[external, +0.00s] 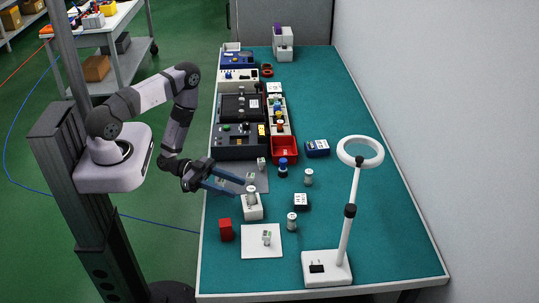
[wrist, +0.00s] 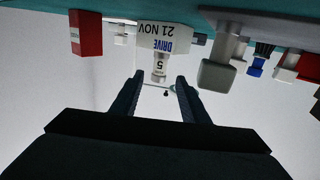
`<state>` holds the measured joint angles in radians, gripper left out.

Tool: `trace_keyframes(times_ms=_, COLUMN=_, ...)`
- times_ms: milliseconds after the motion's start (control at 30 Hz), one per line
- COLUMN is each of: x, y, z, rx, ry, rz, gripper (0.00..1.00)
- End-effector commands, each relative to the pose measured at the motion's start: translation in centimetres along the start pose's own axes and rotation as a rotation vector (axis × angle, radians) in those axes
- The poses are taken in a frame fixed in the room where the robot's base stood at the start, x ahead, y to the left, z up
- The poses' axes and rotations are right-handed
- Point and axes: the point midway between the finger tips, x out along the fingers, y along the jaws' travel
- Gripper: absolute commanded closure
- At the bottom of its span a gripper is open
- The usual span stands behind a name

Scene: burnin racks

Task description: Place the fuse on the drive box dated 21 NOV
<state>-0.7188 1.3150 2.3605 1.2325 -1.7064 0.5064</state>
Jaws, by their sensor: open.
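The white drive box (external: 252,211) stands near the front left of the green bench. In the upside-down wrist view, its face (wrist: 160,38) reads "DRIVE" and "21 NOV". A pale grey cylindrical fuse (external: 251,194) stands upright on top of this box. In the wrist view the fuse (wrist: 159,69) bears a "5". My gripper (external: 238,187) is open, with its blue fingers just left of the fuse in the external view. In the wrist view my fingertips (wrist: 159,82) are spread to either side of the fuse's line, with nothing visibly held. Whether they touch it cannot be told.
A red block (external: 226,230) and a white pad (external: 250,248) are in front. A ring lamp (external: 349,210) rises at right. A red bin (external: 284,149) lies behind.

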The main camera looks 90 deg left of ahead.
Motion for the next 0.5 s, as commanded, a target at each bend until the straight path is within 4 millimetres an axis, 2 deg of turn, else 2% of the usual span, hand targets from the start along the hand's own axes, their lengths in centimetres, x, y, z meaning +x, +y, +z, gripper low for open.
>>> trace_keyframes(times_ms=33, x=-0.7, y=-0.1, z=0.0, rx=-0.002, ry=0.001, rz=-0.007, gripper=0.59)
trace_keyframes(times_ms=100, x=-0.7, y=0.1, z=-2.0, rx=0.001, ry=0.002, rz=0.001, gripper=0.59)
trace_keyframes(times_ms=200, x=-0.7, y=0.1, z=-3.5, rx=0.001, ry=0.001, rz=0.001, gripper=0.59)
trace_keyframes(times_ms=500, x=-0.9, y=0.0, z=-6.4, rx=0.001, ry=0.001, rz=0.001, gripper=0.59)
